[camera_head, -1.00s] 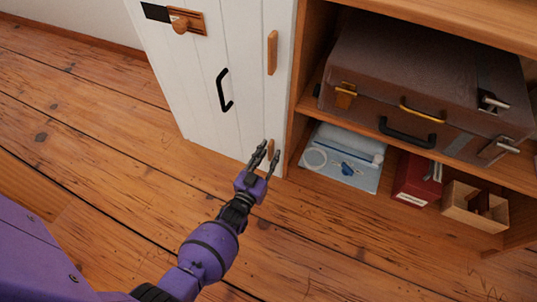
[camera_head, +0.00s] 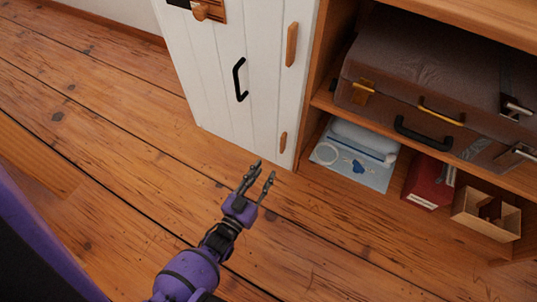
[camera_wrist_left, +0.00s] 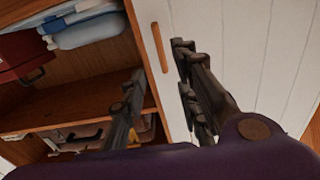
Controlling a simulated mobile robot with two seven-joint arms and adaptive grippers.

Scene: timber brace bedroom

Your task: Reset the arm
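My left arm, purple with dark joints, reaches in from the bottom of the head view. Its left gripper (camera_head: 259,178) is open and empty, with the two dark fingers apart above the wooden floor. It is in front of the white cabinet door (camera_head: 262,75) and apart from it in the head view. The left wrist view shows the two fingers spread (camera_wrist_left: 160,95), with nothing between them but the door edge and a wooden handle behind. My right gripper is not in view.
A wooden shelf unit (camera_head: 318,100) holds a brown suitcase (camera_head: 430,75). Below lie a light blue packet (camera_head: 355,160), a red box (camera_head: 428,182) and a small wooden box (camera_head: 486,212). The door has a black handle (camera_head: 239,80). Floor on the left (camera_head: 80,130) is clear.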

